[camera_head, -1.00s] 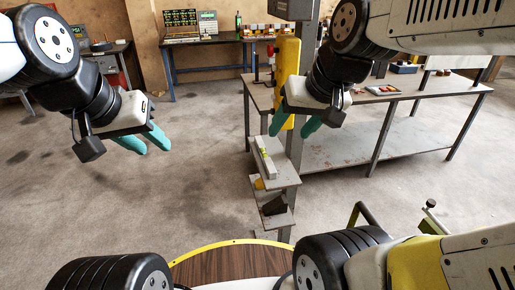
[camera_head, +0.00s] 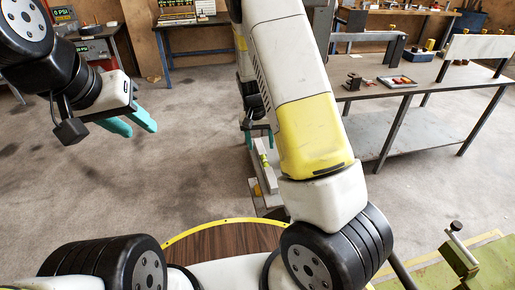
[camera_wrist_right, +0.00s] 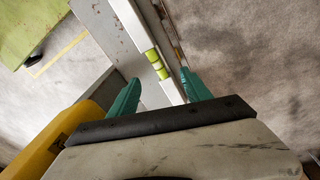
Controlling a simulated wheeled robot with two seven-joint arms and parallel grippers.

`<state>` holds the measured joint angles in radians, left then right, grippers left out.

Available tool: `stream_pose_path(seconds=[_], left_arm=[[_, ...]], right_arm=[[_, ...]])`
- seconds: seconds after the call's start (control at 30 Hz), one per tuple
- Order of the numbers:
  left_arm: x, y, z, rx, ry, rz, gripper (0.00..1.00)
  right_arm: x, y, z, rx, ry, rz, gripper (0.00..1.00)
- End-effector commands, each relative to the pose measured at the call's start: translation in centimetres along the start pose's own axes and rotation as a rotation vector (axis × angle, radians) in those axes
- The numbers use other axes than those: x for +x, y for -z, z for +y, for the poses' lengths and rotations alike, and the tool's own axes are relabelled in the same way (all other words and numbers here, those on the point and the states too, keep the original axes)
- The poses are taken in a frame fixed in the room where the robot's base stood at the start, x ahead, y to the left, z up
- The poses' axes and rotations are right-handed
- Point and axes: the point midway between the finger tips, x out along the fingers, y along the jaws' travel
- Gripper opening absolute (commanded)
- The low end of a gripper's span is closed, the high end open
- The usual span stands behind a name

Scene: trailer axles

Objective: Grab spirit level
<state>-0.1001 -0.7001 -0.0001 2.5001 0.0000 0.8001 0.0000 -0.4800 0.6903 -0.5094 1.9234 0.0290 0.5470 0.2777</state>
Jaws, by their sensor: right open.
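The spirit level (camera_head: 266,163), a long light-grey bar with yellow-green vials, lies on a small grey shelf (camera_head: 271,200) on the post. In the right wrist view the level (camera_wrist_right: 138,32) runs from the top towards my fingers, its vials just ahead of them. My right gripper (camera_head: 258,138) is open at the level's far end, partly hidden by my arm in the head view. In the right wrist view its teal fingertips (camera_wrist_right: 161,77) are on either side of the level; I cannot tell if they touch it. My left gripper (camera_head: 142,130) is open and empty over bare floor.
A grey worktable (camera_head: 420,85) with a tray of small coloured items (camera_head: 398,82) stands at the right. A green-topped surface (camera_head: 480,268) is at lower right.

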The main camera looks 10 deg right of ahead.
Motion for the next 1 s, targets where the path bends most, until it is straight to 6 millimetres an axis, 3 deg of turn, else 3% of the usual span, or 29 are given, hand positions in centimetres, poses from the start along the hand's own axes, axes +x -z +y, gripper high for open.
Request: stream_pose_path(seconds=[0.7, 1.0], left_arm=[[0.0, 0.0, 0.0, 0.000, 0.000, 0.000, 0.36], [0.0, 0.0, 0.0, 0.000, 0.000, 0.000, 0.36]], right_arm=[[8.4, 0.1, 0.1, -0.002, -0.024, -0.001, 0.57], [8.9, 0.1, 0.1, -0.002, -0.023, 0.000, 0.57]])
